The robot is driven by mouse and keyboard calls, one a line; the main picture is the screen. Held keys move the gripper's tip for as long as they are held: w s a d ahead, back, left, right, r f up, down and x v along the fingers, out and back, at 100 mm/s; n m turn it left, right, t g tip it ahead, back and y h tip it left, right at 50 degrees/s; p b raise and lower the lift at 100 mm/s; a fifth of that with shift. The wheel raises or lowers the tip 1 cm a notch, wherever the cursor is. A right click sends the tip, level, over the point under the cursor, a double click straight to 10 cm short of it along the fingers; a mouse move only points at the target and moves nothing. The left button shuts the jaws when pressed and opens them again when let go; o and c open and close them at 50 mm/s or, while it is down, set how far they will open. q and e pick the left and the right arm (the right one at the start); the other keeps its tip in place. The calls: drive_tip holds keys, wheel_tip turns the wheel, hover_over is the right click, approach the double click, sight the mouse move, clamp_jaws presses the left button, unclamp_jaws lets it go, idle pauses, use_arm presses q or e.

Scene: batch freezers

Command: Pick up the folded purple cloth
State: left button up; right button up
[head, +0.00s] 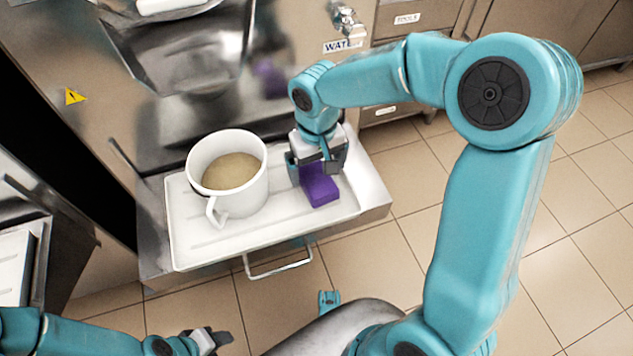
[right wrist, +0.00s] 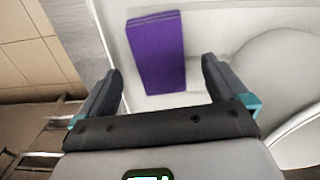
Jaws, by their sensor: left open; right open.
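The folded purple cloth (head: 319,187) lies on the white tray (head: 185,240) in the head view, to the right of a white jug. My right gripper (head: 316,164) is just above and behind it and hides part of it. In the right wrist view the cloth (right wrist: 156,52) lies ahead of my right gripper's open, empty fingers (right wrist: 162,82), roughly centred between them. My left gripper (head: 215,340) is low at the bottom of the head view, open and empty, away from the tray.
The white jug (head: 258,190) with beige contents stands on the tray, left of my right gripper. A steel machine front (head: 175,115) rises behind the tray. A tap (head: 347,22) is at the top. A metal handle (head: 280,270) sticks out below the tray. Tiled floor is clear at right.

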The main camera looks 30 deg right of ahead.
sight(317, 178)
wheel_tip(317, 178, down, 4)
drive_tip(key=shift+w+f+b, duration=0.1)
drive_tip(key=shift+w+b, duration=0.05)
drive_tip(key=shift+b, duration=0.45)
use_arm(q)
drive_tip(key=shift+f, duration=0.85)
use_arm(e)
drive_tip(key=shift+r, duration=0.2)
drive_tip(key=c, duration=1.2)
drive_tip(key=shift+r, duration=0.1)
use_arm(q)
wheel_tip(317, 178, up, 7)
drive_tip(key=p, duration=0.7)
use_arm(e)
wheel_tip(317, 178, up, 20)
drive_tip(key=shift+f, duration=0.1)
